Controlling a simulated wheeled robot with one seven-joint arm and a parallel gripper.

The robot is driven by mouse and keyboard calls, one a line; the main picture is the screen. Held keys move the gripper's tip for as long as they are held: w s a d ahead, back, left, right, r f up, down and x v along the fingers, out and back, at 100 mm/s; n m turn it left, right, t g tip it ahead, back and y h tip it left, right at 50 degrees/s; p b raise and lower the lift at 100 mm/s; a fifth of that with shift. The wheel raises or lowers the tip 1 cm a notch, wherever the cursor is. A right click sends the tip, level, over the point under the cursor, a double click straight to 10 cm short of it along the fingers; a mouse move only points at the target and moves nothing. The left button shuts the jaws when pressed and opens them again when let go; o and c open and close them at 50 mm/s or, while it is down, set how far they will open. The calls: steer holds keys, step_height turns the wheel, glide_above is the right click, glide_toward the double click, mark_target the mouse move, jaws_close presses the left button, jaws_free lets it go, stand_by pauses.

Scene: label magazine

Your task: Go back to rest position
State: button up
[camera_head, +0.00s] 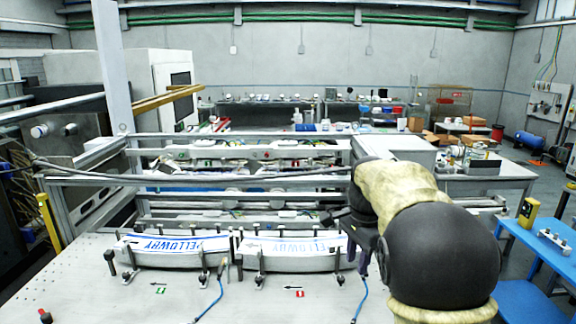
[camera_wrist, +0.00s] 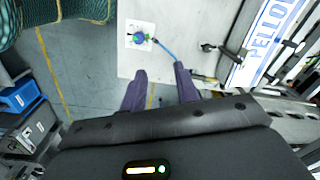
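Two label magazines stand side by side on the pale work table (camera_head: 120,285). The left magazine (camera_head: 180,245) and the right magazine (camera_head: 290,247) each hold white labels with blue lettering. My gripper (camera_wrist: 160,74) shows two purple fingers that are apart, with nothing between them. In the head view my arm covers the right end of the right magazine, and the gripper is largely hidden behind it. In the wrist view the fingers are over the table's edge, and a magazine with labels (camera_wrist: 265,42) is off to the right.
Metal rails (camera_head: 230,180) run behind the magazines. Blue cables (camera_head: 213,298) lead from the magazines over the table. A blue side table (camera_head: 540,250) stands at the right. The wrist view shows grey floor (camera_wrist: 85,75) beside the table and blue bins (camera_wrist: 20,97) at the left.

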steer(key=s+f+n+b, duration=0.1)
steer(key=s+f+n, duration=0.1)
steer(key=s+f, duration=0.1)
steer(key=s+f+n+b, duration=0.1)
steer(key=s+f+n, duration=0.1)
steer(key=f, duration=0.3)
steer(key=s+f+n+t+b, duration=0.1)
steer(key=s+f+n+b, duration=0.1)
steer(key=s+f, duration=0.2)
steer(key=shift+s+d+f+n, duration=0.15)
steer(key=shift+d+f+n, duration=0.05)
steer(key=shift+f+n, duration=0.1)
steer(key=s+f+n+t+b, duration=0.1)
steer(key=s+f+n+b, duration=0.2)
steer(key=s+f+n, duration=0.3)
steer(key=s+f, duration=0.3)
steer(key=s, duration=0.2)
steer(key=shift+a+f+n, duration=0.3)
steer(key=shift+a, duration=0.05)
steer(key=shift+w, duration=0.15)
steer(key=shift+s+a, duration=0.15)
steer(key=shift+s, duration=0.05)
steer(key=shift+s+d, duration=0.1)
steer(key=shift+d, duration=0.1)
